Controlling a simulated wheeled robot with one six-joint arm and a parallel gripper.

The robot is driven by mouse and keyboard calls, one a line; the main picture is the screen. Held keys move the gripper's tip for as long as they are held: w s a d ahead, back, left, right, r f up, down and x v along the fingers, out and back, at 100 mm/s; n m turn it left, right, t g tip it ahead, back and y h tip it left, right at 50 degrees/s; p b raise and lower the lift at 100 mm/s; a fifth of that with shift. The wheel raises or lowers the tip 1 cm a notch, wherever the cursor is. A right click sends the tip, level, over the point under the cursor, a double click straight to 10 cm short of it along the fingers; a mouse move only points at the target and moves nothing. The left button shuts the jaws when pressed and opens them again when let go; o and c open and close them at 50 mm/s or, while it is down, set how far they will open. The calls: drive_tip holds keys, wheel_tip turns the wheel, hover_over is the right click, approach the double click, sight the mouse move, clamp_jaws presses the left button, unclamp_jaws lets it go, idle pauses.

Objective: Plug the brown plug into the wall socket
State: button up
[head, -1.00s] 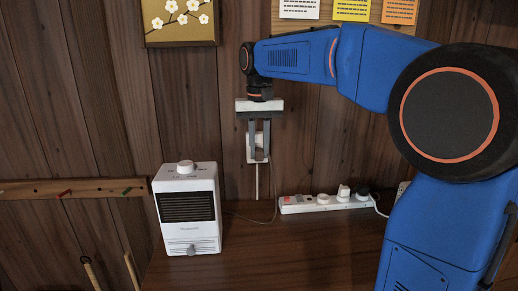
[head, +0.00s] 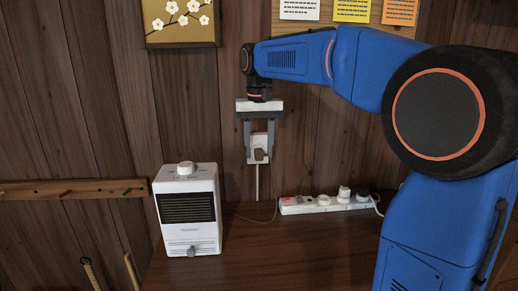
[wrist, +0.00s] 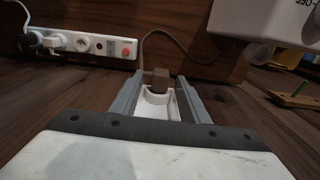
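The white wall socket (head: 258,138) is on the wood wall, above a thin white vertical conduit. The small brown plug (head: 259,155) is at the lower part of the socket face and appears to sit in it; how deep I cannot tell. In the wrist view the brown plug (wrist: 160,78) shows at the far end of the white socket housing (wrist: 158,104). My gripper (head: 259,160) points down in front of the socket. Its two grey fingers are spread, one on each side of the socket and plug, with gaps visible in the wrist view (wrist: 160,95).
A white heater (head: 188,210) stands on the dark wood top, left below the socket. A white power strip (head: 322,204) with several plugs lies to the right, and a thin cord runs between. A peg rail (head: 75,188) is on the left wall. The front of the top is clear.

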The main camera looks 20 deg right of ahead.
drive_tip(key=shift+r, duration=0.1)
wheel_tip(320, 180, up, 17)
idle(0.7)
drive_tip(key=shift+r, duration=0.1)
